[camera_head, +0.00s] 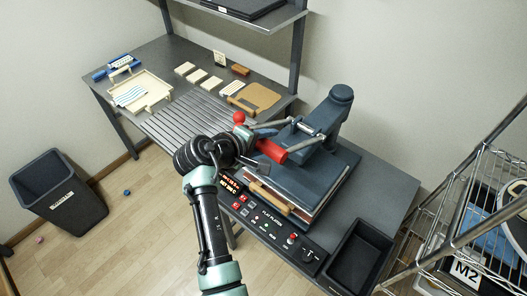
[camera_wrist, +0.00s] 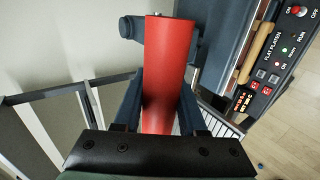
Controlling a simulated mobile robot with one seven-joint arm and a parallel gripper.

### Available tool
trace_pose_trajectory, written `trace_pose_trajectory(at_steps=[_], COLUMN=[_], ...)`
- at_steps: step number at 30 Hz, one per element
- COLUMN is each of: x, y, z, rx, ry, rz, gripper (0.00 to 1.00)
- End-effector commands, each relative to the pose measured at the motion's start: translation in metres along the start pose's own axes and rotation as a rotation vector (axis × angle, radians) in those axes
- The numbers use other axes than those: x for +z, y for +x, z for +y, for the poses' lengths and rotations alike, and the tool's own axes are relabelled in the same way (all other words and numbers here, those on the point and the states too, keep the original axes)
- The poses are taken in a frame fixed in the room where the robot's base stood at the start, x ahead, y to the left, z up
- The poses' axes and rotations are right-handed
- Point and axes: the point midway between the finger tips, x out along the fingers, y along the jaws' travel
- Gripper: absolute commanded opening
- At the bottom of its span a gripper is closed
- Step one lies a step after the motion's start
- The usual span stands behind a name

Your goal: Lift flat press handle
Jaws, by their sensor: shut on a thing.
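The flat press (camera_head: 300,170) is a dark blue-grey machine on the table, with metal arms and a red cylindrical handle (camera_head: 272,151) at its front left. My gripper (camera_head: 250,153) reaches the handle from the left. In the wrist view the red handle (camera_wrist: 168,60) runs lengthwise between the two dark fingers of my gripper (camera_wrist: 161,95), which are shut on it. The upper plate looks low, close over the lower part. The fingertips are partly hidden in the head view.
A control panel (camera_head: 268,222) labelled FLAT PLATEN lies along the front, below a wooden bar (camera_head: 269,197). A red ball knob (camera_head: 239,117) is behind my wrist. A black tray (camera_head: 361,258) sits front right, beside a wire rack (camera_head: 470,215). A bin (camera_head: 60,198) stands on the floor.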

Motion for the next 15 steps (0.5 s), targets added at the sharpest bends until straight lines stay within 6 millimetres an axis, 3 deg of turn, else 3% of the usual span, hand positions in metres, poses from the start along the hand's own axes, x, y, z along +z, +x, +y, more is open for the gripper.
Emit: trace_pose_trajectory(at_steps=[1,3,15], x=[-0.003,-0.004,-0.003], y=[-0.002,0.0,0.022], z=[0.023,0.039,0.111], rx=[0.014,0.016,0.017], ry=[0.007,0.007,0.008], rz=[0.003,0.004,0.001], gripper=[0.0,0.0,0.0])
